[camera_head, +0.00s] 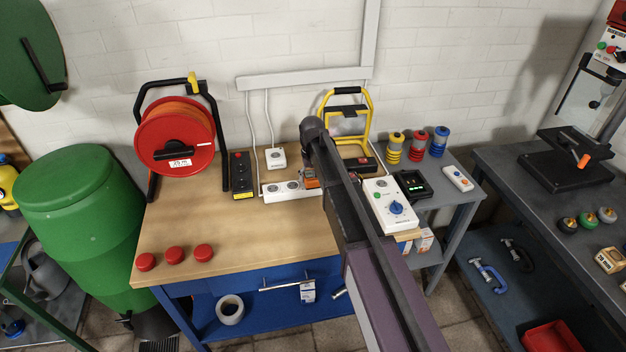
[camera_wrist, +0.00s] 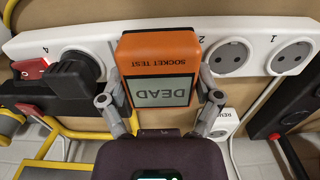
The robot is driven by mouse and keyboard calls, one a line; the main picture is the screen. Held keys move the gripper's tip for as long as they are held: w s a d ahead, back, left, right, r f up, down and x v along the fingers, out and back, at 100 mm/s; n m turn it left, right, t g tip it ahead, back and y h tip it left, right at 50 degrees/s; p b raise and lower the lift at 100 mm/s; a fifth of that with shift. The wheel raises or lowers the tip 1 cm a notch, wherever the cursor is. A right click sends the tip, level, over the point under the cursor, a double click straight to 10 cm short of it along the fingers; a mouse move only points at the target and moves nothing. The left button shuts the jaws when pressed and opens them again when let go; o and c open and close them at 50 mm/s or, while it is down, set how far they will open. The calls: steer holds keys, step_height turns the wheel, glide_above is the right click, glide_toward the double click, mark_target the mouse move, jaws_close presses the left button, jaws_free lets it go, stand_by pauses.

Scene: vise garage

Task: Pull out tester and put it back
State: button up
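The orange socket tester (camera_wrist: 158,62), its display reading DEAD, sits over a socket of the white power strip (camera_wrist: 225,24) in the wrist view. My gripper (camera_wrist: 160,90) has one finger close along each side of the tester. I cannot tell whether the fingers press on it. The tester's plug side is hidden, so I cannot see how deep it sits. In the head view a bit of the orange tester (camera_head: 311,182) shows at the strip (camera_head: 285,193) on the wooden bench, beside my arm, which hides much of this spot.
A black plug (camera_wrist: 75,75) sits in socket 4, beside a red switch (camera_wrist: 30,68). Sockets 1 and 2 are empty. A red cable reel (camera_head: 175,137), a yellow-framed lamp (camera_head: 345,112) and a white box with a blue knob (camera_head: 390,205) stand around. The bench's front left holds red caps (camera_head: 175,254).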

steer(key=shift+r, duration=0.15)
steer(key=shift+r+p, duration=0.5)
steer(key=shift+p, duration=0.15)
steer(key=shift+r, duration=0.1)
steer(key=shift+r+p, duration=0.35)
steer(key=shift+p, duration=0.1)
steer(key=shift+r+p, duration=0.7)
steer(key=shift+r+p, duration=1.05)
steer(key=shift+r, duration=0.15)
